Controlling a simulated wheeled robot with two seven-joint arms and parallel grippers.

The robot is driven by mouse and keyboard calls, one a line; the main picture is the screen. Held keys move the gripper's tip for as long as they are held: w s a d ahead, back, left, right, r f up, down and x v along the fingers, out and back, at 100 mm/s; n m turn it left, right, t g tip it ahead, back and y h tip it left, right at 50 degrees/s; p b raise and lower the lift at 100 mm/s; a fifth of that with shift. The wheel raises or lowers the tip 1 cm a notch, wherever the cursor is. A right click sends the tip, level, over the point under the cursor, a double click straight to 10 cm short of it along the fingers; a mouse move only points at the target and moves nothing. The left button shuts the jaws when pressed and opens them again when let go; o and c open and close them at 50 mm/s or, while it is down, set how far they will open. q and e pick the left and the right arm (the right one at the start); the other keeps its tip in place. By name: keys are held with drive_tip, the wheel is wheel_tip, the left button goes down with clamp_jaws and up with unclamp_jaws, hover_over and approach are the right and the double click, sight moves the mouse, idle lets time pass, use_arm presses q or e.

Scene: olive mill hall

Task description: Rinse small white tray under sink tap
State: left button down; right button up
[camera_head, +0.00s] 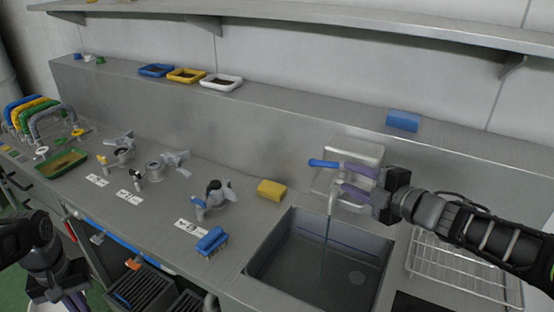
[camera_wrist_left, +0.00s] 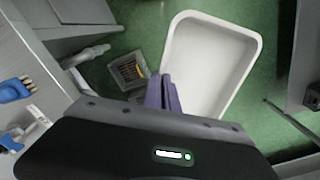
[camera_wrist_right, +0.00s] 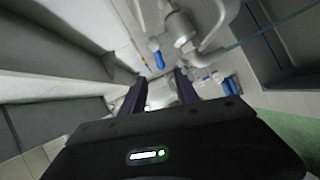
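The small white tray (camera_wrist_left: 208,65) fills the middle of the left wrist view, above green floor. My left gripper (camera_wrist_left: 162,95) has its purple fingers close together at the tray's near-left rim and appears shut on it. In the head view the left arm is at the lower left edge and the tray is out of frame. The tap (camera_head: 333,200) has a blue lever (camera_head: 323,163), and a thin stream of water (camera_head: 325,240) falls into the sink (camera_head: 290,262). My right gripper (camera_head: 352,182) is open and empty beside the tap, its fingers pointing at it.
A yellow sponge (camera_head: 271,190) and a blue brush (camera_head: 212,241) lie left of the sink. A wire rack (camera_head: 465,268) stands right of it. Blue, yellow and white trays (camera_head: 221,88) and a blue block (camera_head: 403,121) sit on the back ledge.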

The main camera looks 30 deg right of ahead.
sight(322, 165)
use_arm(q)
drive_tip(key=shift+w+f, duration=0.1)
drive_tip(key=shift+f, duration=0.05)
drive_tip(key=shift+f+b, duration=0.7)
drive_tip(key=shift+b, duration=0.15)
use_arm(e)
drive_tip(key=x, duration=1.2)
drive_tip(key=shift+w, duration=0.1)
clamp_jaws()
drive_tip(key=shift+f, duration=0.1)
